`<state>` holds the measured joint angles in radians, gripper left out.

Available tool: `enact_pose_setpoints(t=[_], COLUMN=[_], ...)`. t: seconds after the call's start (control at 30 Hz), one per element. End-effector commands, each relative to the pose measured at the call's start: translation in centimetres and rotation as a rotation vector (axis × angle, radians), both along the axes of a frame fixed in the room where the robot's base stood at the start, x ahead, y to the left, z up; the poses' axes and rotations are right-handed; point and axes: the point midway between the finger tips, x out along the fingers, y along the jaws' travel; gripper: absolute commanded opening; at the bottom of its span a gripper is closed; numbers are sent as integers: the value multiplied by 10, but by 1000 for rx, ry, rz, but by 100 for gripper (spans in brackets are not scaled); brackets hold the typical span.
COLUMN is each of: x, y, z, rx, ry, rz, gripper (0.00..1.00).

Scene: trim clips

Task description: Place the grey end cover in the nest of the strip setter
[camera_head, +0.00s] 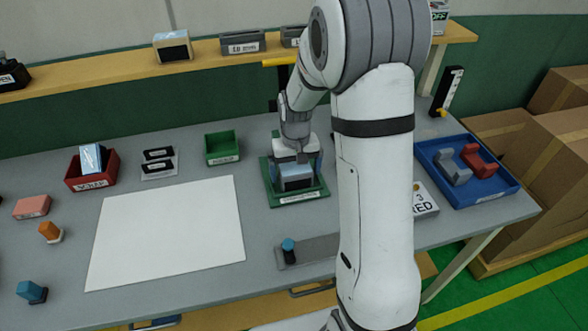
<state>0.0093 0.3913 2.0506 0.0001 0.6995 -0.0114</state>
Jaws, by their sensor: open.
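The strip setter, as far as I can tell, is the device with a green base (312,197), a dark column and a yellow handle (279,62) at the back middle of the bench. My gripper (297,172) points down over this base and is open. The nest is largely hidden by my gripper.
A blue tray (497,196) at right holds a grey and a red bracket-shaped piece. A red bin (93,184), an empty green bin (222,160) and a white sheet (165,230) lie left. A blue-topped knob (288,246) stands in front. My arm hides the bench's right middle.

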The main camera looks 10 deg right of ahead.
Motion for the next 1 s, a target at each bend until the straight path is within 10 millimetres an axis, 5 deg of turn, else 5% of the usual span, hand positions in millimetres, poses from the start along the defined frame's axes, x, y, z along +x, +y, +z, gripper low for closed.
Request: enact_pose_setpoints(t=[0.23, 0.6, 0.83, 1.0], x=[1, 1, 0, -22], y=[0, -1, -1, -1], z=[16, 94, 120, 137], rx=[0, 0, 0, 0], ry=[-4, -5, -3, -31], rz=[-1, -1, -2, -2], gripper=[100, 100, 100, 100])
